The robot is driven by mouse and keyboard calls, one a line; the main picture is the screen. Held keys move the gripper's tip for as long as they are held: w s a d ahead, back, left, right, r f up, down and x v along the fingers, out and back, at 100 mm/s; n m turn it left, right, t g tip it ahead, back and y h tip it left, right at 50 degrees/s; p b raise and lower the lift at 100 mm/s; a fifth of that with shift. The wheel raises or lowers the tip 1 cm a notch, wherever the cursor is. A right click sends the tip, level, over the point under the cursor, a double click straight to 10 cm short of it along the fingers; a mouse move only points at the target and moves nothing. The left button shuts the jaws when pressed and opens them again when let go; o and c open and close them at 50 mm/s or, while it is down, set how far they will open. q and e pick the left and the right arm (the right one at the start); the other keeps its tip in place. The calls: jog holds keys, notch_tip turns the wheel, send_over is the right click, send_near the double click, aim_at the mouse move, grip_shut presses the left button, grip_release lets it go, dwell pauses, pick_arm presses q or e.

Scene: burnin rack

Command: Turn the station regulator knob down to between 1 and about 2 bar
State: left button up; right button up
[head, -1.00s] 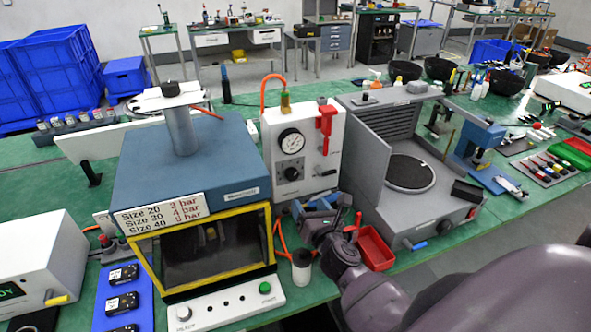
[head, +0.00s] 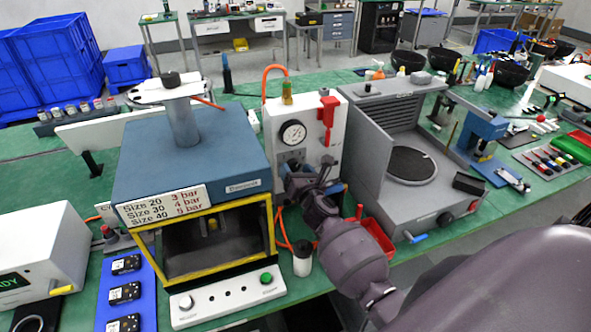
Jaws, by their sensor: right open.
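The white station panel (head: 335,130) stands between the blue press and the grey enclosure. Its round gauge (head: 293,132) faces me; the needle is too small to read. The dark regulator knob (head: 291,157) sits just below the gauge and is now largely hidden. My right gripper (head: 293,172) is open in front of the panel, right at the knob. I cannot tell whether its fingers are around the knob or touching it. My left gripper is not in view.
The blue press (head: 190,150) with its size and pressure sign (head: 163,205) stands close on the left. The grey enclosure (head: 395,120) is close on the right.

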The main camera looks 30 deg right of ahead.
jog(key=shift+w, duration=0.3)
jog(key=c, duration=0.9)
